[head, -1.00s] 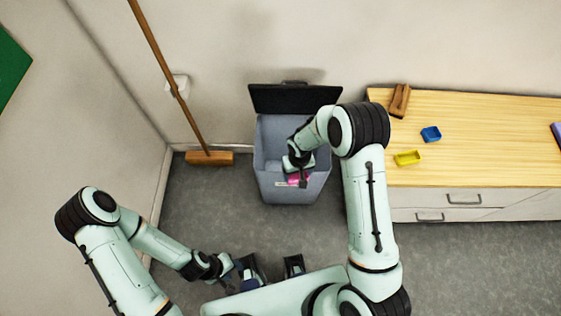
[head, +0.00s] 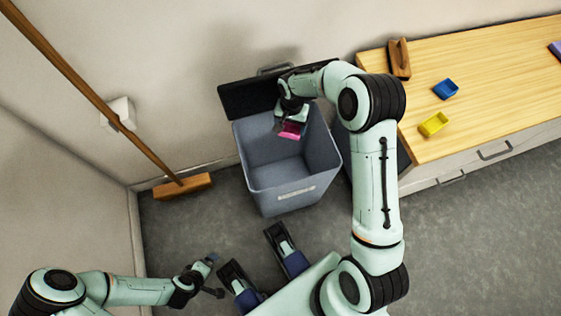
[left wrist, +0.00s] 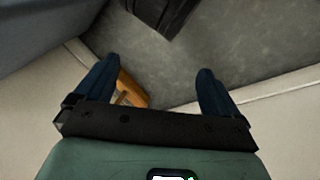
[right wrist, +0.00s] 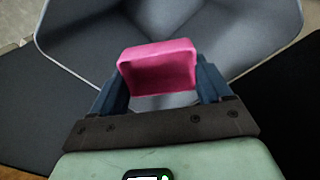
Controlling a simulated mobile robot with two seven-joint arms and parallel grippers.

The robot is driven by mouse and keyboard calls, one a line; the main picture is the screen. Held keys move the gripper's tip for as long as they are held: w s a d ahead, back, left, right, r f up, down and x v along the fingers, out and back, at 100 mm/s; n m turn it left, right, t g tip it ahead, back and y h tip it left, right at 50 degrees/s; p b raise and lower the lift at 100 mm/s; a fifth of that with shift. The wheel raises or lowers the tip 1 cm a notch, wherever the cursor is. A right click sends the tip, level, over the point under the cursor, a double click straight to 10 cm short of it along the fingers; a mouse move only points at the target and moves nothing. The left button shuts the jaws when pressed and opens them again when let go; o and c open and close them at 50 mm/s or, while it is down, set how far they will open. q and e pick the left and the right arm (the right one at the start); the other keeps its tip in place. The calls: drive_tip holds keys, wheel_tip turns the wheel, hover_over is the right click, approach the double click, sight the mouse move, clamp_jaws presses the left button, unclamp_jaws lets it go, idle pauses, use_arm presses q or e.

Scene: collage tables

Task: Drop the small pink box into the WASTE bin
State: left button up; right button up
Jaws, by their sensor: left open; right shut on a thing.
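The small pink box (head: 291,130) is held in my right gripper (head: 290,118), which is shut on it. In the right wrist view the pink box (right wrist: 158,68) sits between the two fingers, its hollow side toward the camera. The grey bin (head: 285,180) stands on the floor with its black lid (head: 250,98) tipped back open. The box is over the back part of the bin's opening, and the bin's interior looks empty. A label on the bin's front is too small to read. My left gripper (left wrist: 158,95) is open and empty, low at the left, away from the bin.
A broom (head: 183,187) leans on the wall left of the bin. Grey floor is clear around the bin's front.

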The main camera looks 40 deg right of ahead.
sight(291, 130)
drive_tip(key=shift+d+f, duration=0.1)
drive_tip(key=shift+d, duration=0.05)
drive_tip(key=shift+s+f+b, duration=0.1)
drive_tip(key=shift+f+b, duration=0.2)
drive_tip(key=shift+f, duration=0.1)
wheel_tip(291, 130, down, 3)
drive_tip(key=shift+r+b, duration=0.15)
drive_tip(key=shift+b, duration=0.65)
drive_tip(key=shift+f+b, duration=0.5)
drive_tip(key=shift+f, duration=0.65)
use_arm(q)
drive_tip(key=shift+y, duration=0.3)
drive_tip(key=f, duration=0.1)
drive_tip(key=a+f, duration=0.1)
drive_tip(key=f, duration=0.1)
drive_tip(key=a+f, duration=0.1)
drive_tip(key=f, duration=0.1)
drive_tip(key=shift+w+a, duration=0.15)
drive_tip(key=shift+w, duration=0.2)
use_arm(e)
drive_tip(key=o, duration=1)
